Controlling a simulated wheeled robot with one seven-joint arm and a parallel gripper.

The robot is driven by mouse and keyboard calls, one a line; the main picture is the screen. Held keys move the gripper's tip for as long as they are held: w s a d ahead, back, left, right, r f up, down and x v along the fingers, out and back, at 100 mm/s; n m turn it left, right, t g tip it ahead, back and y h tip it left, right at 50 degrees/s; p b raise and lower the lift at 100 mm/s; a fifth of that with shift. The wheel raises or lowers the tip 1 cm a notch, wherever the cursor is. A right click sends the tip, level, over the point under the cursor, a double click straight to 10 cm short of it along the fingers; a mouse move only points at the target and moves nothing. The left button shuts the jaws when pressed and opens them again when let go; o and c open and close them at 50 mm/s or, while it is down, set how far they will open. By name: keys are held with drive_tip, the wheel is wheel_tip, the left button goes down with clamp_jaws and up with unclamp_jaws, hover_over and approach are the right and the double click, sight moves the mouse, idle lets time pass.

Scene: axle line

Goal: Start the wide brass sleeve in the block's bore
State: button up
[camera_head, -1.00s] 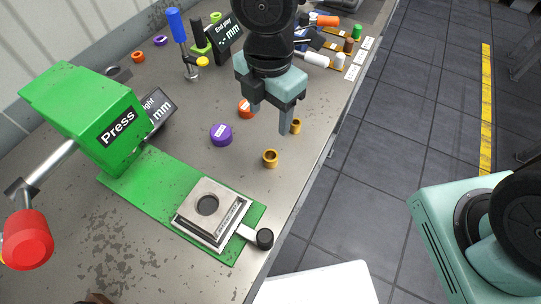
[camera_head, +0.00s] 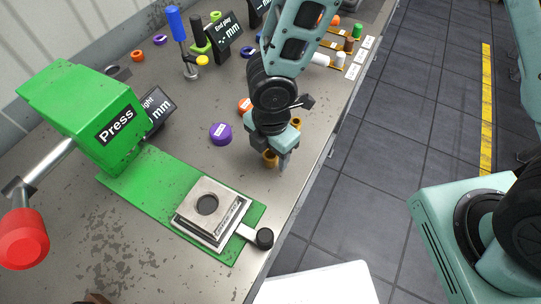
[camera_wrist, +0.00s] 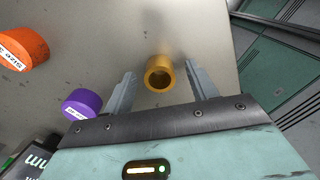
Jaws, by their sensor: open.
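A brass sleeve (camera_head: 270,158) stands on the bench in front of my gripper, partly hidden by a finger. In the wrist view this sleeve (camera_wrist: 159,74) sits between my two open fingers, with a gap on each side. My gripper (camera_head: 273,160) is open and low over the bench; it also shows in the wrist view (camera_wrist: 160,88). A second brass sleeve (camera_head: 296,123) stands just behind my gripper. I cannot tell for sure which sleeve is wider. The steel block (camera_head: 226,208) with its round dark bore (camera_head: 207,205) sits on the green press base, and the bore looks empty.
The green press (camera_head: 90,115) with its red-knobbed lever stands at the left. A purple cap (camera_head: 220,134) and an orange cap (camera_head: 245,106) lie left of my gripper. A black-knobbed handle (camera_head: 264,238) sticks out beside the block. The bench's right edge is close by.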

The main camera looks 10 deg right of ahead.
drive_tip(key=shift+f, duration=0.1)
clamp_jaws()
